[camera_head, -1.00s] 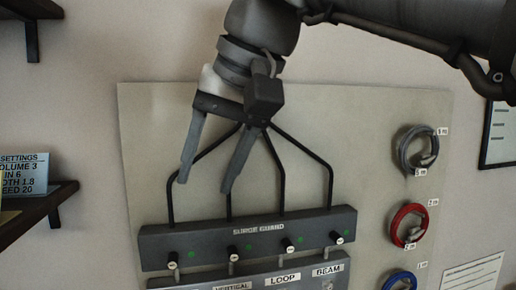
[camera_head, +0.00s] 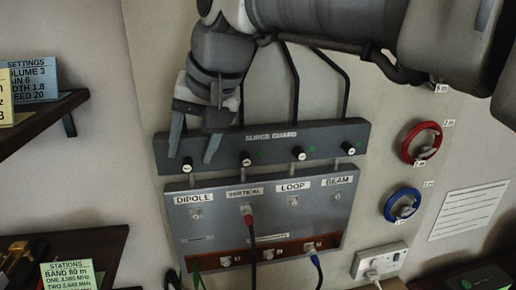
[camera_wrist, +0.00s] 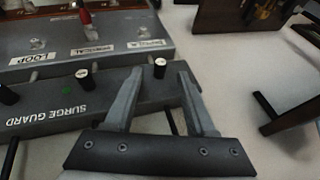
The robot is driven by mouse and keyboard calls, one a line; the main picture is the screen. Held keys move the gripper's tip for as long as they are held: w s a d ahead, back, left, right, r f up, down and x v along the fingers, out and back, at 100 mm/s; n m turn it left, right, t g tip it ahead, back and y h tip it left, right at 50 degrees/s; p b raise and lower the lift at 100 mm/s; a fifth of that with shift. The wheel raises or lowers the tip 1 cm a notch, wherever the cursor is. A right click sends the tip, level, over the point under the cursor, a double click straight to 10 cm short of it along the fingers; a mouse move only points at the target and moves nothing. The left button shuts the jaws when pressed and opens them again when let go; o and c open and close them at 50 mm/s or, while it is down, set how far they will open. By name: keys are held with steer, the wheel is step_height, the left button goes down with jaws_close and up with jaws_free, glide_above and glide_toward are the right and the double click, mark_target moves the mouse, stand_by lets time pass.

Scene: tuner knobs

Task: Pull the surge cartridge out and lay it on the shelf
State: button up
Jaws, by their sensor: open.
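The dark surge guard bar (camera_head: 270,138) is on the wall panel, with several small black, white-tipped cartridges along its lower front. The leftmost cartridge (camera_head: 187,165), above the DIPOLE label, is between my fingertips. My gripper (camera_head: 190,158) is open, its fingers either side of that cartridge; I cannot tell if they touch it. In the wrist view the white cartridge tip (camera_wrist: 159,68) shows between the spread fingers of my gripper (camera_wrist: 158,73). A dark wooden shelf (camera_head: 45,122) is at the upper left and another (camera_head: 100,240) at the lower left; the task's shelf is not identifiable.
Below the bar is a grey antenna panel (camera_head: 230,215) with labelled sockets; a red plug (camera_head: 248,218) sits under VERTICAL. Cable coils, red (camera_head: 408,140) and blue (camera_head: 390,205), hang at the right. A settings card (camera_head: 30,78) stands on the upper shelf; a stations card (camera_head: 72,272) is at the lower shelf.

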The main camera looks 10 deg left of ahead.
steer(key=shift+x, duration=0.9)
jaws_close()
